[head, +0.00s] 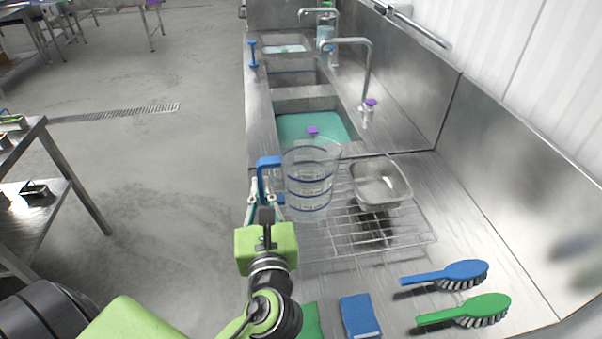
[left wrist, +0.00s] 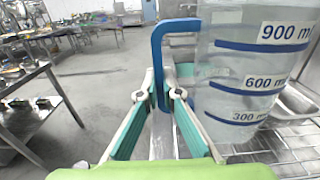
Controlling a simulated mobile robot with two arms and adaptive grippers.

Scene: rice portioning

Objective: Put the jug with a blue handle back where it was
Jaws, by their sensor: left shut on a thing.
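The clear measuring jug (head: 312,172) with blue marks is upright over the left part of the wire rack (head: 345,246). My left gripper (head: 265,196) is shut on its blue handle (head: 262,172), at the jug's left side. In the left wrist view the blue handle (left wrist: 157,55) runs down between the fingers of the left gripper (left wrist: 165,98), and the jug (left wrist: 245,75) stands to the right with its 900, 600 and 300 ml marks. I cannot tell whether its base touches the rack. My right gripper is not in view.
A metal pan (head: 380,183) sits on the rack right of the jug. A sink with green water (head: 300,128) and a faucet (head: 368,75) lie behind. Blue (head: 450,272) and green brushes (head: 470,310) and a blue sponge (head: 360,315) lie in front.

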